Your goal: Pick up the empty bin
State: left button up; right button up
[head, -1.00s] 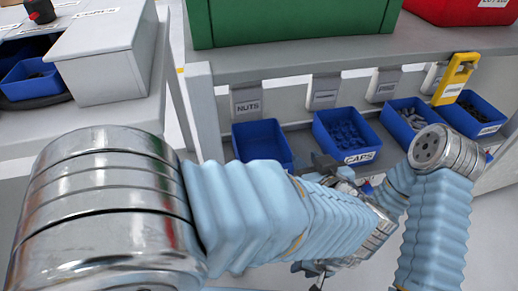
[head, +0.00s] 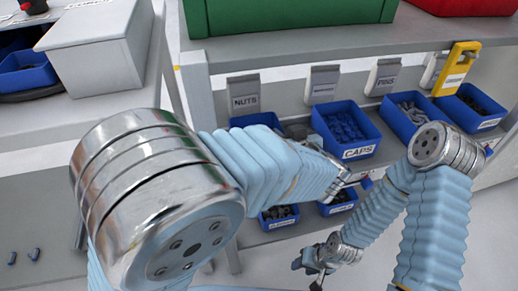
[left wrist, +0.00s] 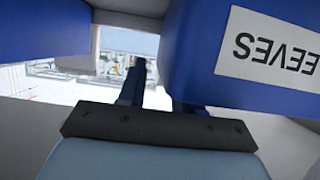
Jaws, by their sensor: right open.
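The empty blue bin (head: 258,119) is on the shelf under the NUTS tag, at upper centre of the head view. My left forearm covers its front, so only its back part shows. My left gripper is mostly hidden behind my left arm in the head view. In the left wrist view its fingers (left wrist: 158,88) are apart, with a gap between them. There they are beside a blue bin with an upside-down label ending in EEVES (left wrist: 215,55), which partly covers one finger. My right gripper (head: 318,272) is open and empty at lower centre, away from the shelf.
The blue CAPS bin (head: 347,130) holds blue pieces. Filled blue bins (head: 405,118) stand to its right, and two more (head: 279,218) are on the lower shelf. A yellow holder (head: 457,68) hangs at right. A green crate (head: 290,15) stands above. The floor at lower centre is clear.

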pick_arm(q)
grip_shut()
dwell(1.3)
